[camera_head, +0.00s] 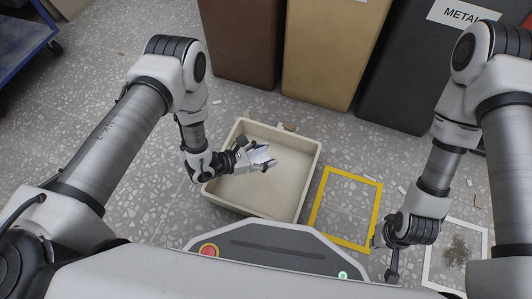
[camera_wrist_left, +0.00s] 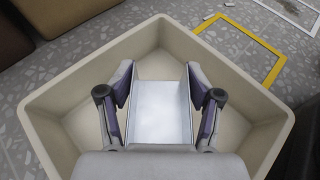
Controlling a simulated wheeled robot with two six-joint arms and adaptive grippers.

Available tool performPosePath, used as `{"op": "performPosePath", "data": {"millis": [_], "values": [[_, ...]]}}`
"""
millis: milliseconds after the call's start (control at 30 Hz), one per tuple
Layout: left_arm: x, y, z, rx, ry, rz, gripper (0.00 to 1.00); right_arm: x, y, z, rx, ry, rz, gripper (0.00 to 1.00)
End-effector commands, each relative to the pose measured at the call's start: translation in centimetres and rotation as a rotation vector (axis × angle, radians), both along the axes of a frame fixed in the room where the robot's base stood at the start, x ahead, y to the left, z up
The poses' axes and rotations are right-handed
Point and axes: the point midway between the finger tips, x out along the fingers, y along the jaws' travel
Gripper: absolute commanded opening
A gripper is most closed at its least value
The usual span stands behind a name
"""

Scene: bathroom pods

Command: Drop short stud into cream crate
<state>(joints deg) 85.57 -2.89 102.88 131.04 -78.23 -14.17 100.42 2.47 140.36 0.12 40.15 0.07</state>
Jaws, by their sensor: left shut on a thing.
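The short stud (camera_head: 261,155) is a small pale metal channel. In the left wrist view the stud (camera_wrist_left: 157,112) sits between both fingers, its open side towards the camera. My left gripper (camera_head: 258,160) is shut on it and is over the cream crate (camera_head: 311,163). The crate is a shallow open box on the floor, and its walls (camera_wrist_left: 57,105) surround the stud in the left wrist view. Part of the crate's left side is hidden by my left arm. My right gripper (camera_head: 391,266) hangs at the lower right, away from the crate; its fingers are too small to read.
A yellow floor frame (camera_head: 324,191) lies right of the crate. A white floor frame (camera_head: 484,241) with dark debris (camera_head: 457,250) is further right. Brown (camera_head: 240,45), tan (camera_head: 325,50) and black (camera_head: 410,80) bins stand behind. Small scraps lie on the speckled floor.

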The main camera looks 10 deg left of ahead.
Motion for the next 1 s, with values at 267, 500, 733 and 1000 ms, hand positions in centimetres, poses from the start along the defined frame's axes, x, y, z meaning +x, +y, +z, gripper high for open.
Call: {"op": "performPosePath", "data": {"millis": [267,500,733,1000], "values": [[0.0,0.0,0.0,0.0,0.0,0.001,0.72,0.1,0.0,0.0,0.0,-0.002,-0.001,0.0],[0.0,0.0,-0.1,0.0,0.0,0.001,0.94,0.0,0.0,0.0,0.0,-0.001,-0.001,0.0],[-0.2,0.4,0.1,0.001,0.001,0.002,0.94,0.0,0.0,-0.1,0.0,-0.001,-0.001,0.0],[-3.0,4.8,2.3,0.0,0.002,0.007,0.94,0.0,0.0,-0.1,0.0,-0.001,-0.001,0.0]]}}
